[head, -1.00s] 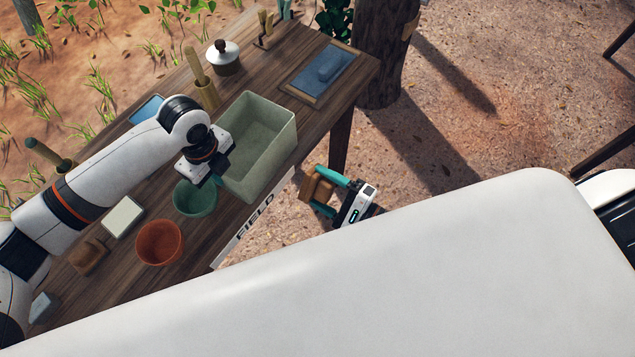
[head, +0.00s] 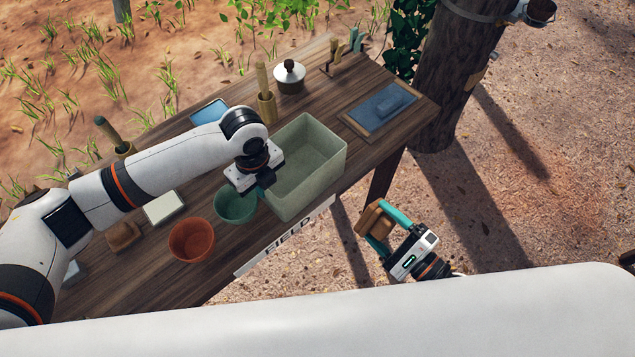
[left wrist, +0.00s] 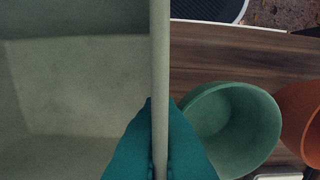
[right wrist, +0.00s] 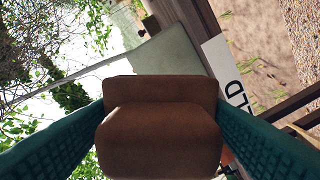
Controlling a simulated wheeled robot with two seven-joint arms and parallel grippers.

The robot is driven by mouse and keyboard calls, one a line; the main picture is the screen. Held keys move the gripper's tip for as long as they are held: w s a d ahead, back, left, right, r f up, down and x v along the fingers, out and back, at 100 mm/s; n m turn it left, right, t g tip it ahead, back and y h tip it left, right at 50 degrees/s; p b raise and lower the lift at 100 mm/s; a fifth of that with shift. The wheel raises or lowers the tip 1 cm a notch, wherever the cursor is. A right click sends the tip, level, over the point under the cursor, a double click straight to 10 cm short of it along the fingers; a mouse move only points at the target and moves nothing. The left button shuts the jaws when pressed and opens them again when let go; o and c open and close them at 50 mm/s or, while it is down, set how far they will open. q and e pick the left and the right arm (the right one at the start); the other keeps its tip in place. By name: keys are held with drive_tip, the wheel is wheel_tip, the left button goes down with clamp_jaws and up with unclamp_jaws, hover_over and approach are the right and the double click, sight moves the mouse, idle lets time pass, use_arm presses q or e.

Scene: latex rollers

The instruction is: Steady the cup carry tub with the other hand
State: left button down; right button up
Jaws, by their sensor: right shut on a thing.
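The pale green tub (head: 327,185) stands on the wooden table in the head view. My left gripper (head: 262,187) is at its left end wall. In the left wrist view, the teal fingers of my left gripper (left wrist: 160,150) lie on both sides of the tub wall (left wrist: 159,60), close against it. My right gripper (head: 378,228) is off the table's front edge, shut on a brown block (head: 370,220). In the right wrist view the brown block (right wrist: 160,125) sits between the teal fingers, with the tub (right wrist: 155,62) partly hidden behind it. The tub looks empty.
A green cup (head: 235,205) and an orange cup (head: 191,241) stand left of the tub. A white-lidded pot (head: 289,77) and a blue slate in a wooden frame (head: 390,105) are behind. A FIELD sign (head: 285,240) hangs at the front edge.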

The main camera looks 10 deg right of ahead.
use_arm(q)
drive_tip(key=shift+f, duration=0.1)
use_arm(e)
drive_tip(key=shift+s+d+r, duration=0.3)
drive_tip(key=shift+d, duration=0.25)
drive_tip(key=shift+s+d+r, duration=0.25)
drive_tip(key=shift+d+r, duration=0.1)
drive_tip(key=shift+d, duration=0.25)
drive_tip(key=shift+s+d+r, duration=0.3)
drive_tip(key=shift+d, duration=0.25)
use_arm(q)
drive_tip(key=c, duration=1.6)
unclamp_jaws()
drive_tip(key=shift+o, duration=0.2)
wheel_tip(320, 180, up, 12)
drive_tip(key=shift+r, duration=0.1)
